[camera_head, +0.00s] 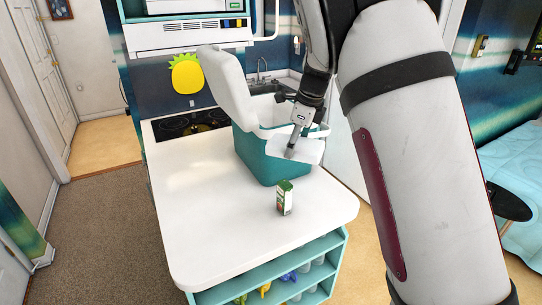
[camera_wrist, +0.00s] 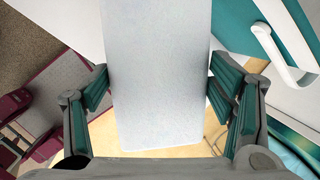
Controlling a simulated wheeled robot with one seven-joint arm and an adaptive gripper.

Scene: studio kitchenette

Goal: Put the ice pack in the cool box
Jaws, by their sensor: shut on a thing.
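The cool box (camera_head: 262,158) is teal with a white rim and stands on the white counter, its white lid (camera_head: 230,85) tilted up at the left. My gripper (camera_head: 294,150) is shut on the ice pack (camera_head: 309,151), a flat pale block, at the front right of the cool box, about level with its rim. In the wrist view the ice pack (camera_wrist: 160,75) fills the middle between both finger pads, and the cool box (camera_wrist: 240,14) shows at the upper right with its white handle. The cool box's inside is mostly hidden in both views.
A small green and white carton (camera_head: 284,198) stands on the white counter (camera_head: 215,225) in front of the cool box. A dark hob (camera_head: 190,123) lies behind at the left, and a sink (camera_head: 268,87) behind the box. The counter's front left is clear.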

